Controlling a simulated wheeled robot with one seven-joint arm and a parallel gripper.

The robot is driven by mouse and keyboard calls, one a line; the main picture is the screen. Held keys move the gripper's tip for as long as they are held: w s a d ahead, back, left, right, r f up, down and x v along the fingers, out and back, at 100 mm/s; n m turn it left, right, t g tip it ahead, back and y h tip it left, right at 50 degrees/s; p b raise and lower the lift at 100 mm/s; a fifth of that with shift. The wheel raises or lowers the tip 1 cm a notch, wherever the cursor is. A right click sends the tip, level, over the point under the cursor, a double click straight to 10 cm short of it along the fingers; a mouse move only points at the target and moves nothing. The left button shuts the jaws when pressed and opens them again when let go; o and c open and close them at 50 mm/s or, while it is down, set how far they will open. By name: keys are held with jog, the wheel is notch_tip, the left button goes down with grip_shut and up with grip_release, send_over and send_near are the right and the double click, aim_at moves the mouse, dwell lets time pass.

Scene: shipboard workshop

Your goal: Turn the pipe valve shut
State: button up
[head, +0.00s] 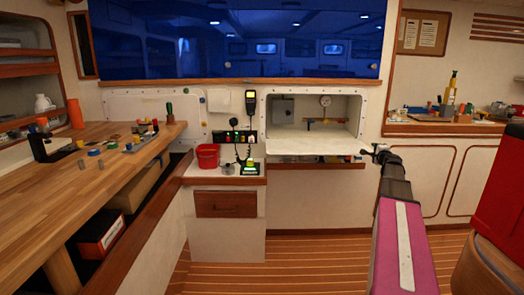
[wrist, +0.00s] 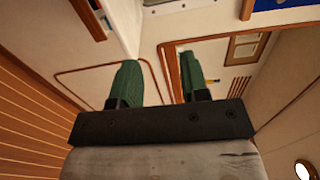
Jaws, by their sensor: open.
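A pipe with a small round gauge (head: 325,100) above it shows in the open recess in the back wall, in the head view. The pipe (head: 325,121) is yellow-orange and runs across the recess; the valve's handle is too small to make out, so I cannot tell how it is turned. My gripper (head: 368,152) is in front of and to the right of the recess, apart from the pipe. In the wrist view my gripper (wrist: 158,75) shows two green fingers spread apart with nothing between them. The pipe does not show in the wrist view.
A white shelf (head: 310,142) forms the recess's floor. A red bucket (head: 208,156) and a black device stand on the counter to its left. A wooden workbench (head: 60,190) with small parts lies at left. A red object (head: 497,175) stands at right. The middle floor (head: 300,262) is clear.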

jog(key=s+a+f+n+g+y, duration=0.25)
jog(key=s+a+f+n, duration=0.2)
jog(key=a+f, duration=0.4)
jog(key=s+a+f+n+g+y, duration=0.1)
jog(key=s+a+f+n+g, duration=0.3)
jog(key=a, duration=0.7)
jog(key=s+a+f+n+g+y, duration=0.25)
jog(key=s+a+f, duration=0.25)
jog(key=a+f, duration=0.3)
jog(key=s+a+f+n+g+h, duration=0.2)
jog(key=s+a+f+g, duration=0.1)
jog(key=s, duration=0.5)
jog(key=s+a+f+n+g+h, duration=0.2)
jog(key=s+a+f+g, duration=0.1)
jog(key=s, duration=0.4)
jog(key=s+a+f+n+g+h, duration=0.2)
jog(key=s+a+f+n+g, duration=0.1)
jog(key=s, duration=0.5)
jog(key=shift+s+a+f, duration=0.15)
jog(key=shift+s+f, duration=0.15)
jog(key=shift+f, duration=0.5)
